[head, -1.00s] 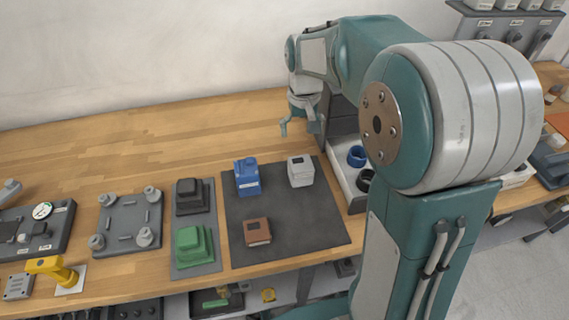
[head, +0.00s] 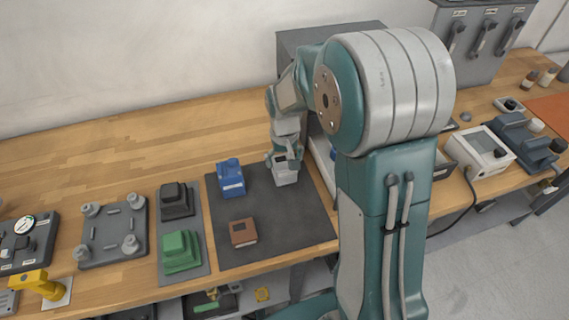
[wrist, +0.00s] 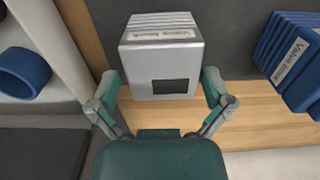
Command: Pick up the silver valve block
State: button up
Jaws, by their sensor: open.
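The silver valve block (head: 286,177) stands on the dark mat, near its back right corner. In the wrist view the silver valve block (wrist: 163,58) is centred, with a ribbed top, a label strip and a dark square on its face. My gripper (head: 285,160) is right at the block in the head view and partly covers it. In the wrist view my gripper (wrist: 160,88) is open, with one finger at each side of the block's near end. I cannot tell whether either finger touches it.
On the dark mat (head: 285,225) are a blue block (head: 230,178), left of the silver one, and a brown block (head: 243,232) in front. The blue block (wrist: 297,62) is close right in the wrist view. A light tray wall (wrist: 62,45) and blue ring (wrist: 22,73) are left.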

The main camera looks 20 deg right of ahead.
jog(key=shift+a, duration=0.2)
jog(key=c, duration=1.1)
